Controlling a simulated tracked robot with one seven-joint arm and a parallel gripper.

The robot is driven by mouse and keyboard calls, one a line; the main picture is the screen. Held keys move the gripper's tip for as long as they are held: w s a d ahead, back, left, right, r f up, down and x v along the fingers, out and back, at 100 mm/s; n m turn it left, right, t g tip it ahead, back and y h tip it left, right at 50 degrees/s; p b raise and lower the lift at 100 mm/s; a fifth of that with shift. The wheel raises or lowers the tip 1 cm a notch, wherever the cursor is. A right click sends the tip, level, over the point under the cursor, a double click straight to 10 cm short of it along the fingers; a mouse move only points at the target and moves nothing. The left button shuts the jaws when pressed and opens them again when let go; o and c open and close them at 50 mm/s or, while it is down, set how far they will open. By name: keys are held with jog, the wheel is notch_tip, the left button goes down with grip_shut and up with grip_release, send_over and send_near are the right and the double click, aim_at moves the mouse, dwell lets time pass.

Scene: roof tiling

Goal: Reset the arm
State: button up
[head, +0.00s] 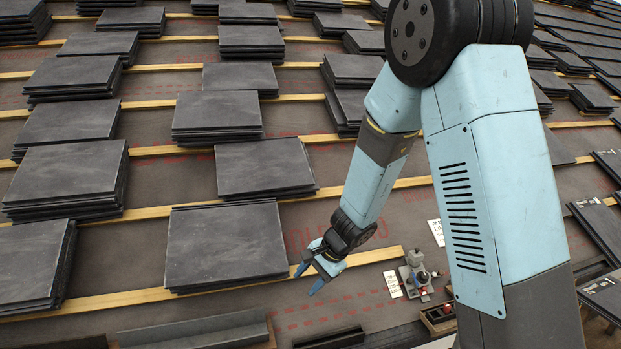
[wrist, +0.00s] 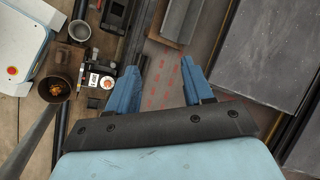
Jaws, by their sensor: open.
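My gripper (head: 310,271) hangs at the end of my light-blue arm, above the lower part of the roof. It is just right of a stack of dark slate tiles (head: 224,245) in the head view. In the wrist view, the two blue fingers of my gripper (wrist: 166,88) stand wide apart. Nothing is between them but the brown underlay (wrist: 163,75) with red print, some way below. My arm is bent, with its forearm slanting down to the left. It hides part of the roof behind it.
Stacks of slate tiles (head: 68,180) rest along wooden battens (head: 155,295) across the roof. A small grey device (head: 413,272) and a wooden box (head: 438,317) lie right of my gripper. The wrist view shows a cup (wrist: 80,30) and a brown pot (wrist: 54,89) on planks at left.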

jog(key=s+d+r+n+t, duration=0.15)
jog(key=s+d+r, duration=0.3)
jog(key=r, duration=0.45)
jog(key=s+d+r+n, duration=0.3)
jog(key=d+r, duration=0.2)
jog(key=r, duration=0.3)
jog(key=s+d+r+n+t+h, duration=0.1)
jog(key=s+d+r+h, duration=0.2)
jog(key=s+d+r, duration=0.2)
jog(key=s+d+r+n+t+h, duration=0.1)
jog(key=s+d+r+n+h, duration=0.1)
jog(key=s+d+r, duration=0.3)
jog(key=s+d, duration=0.4)
jog(key=s, duration=0.1)
jog(key=shift+d+t+h, duration=0.2)
jog(key=shift+t+h, duration=0.15)
jog(key=shift+h, duration=0.05)
jog(key=shift+n, duration=0.25)
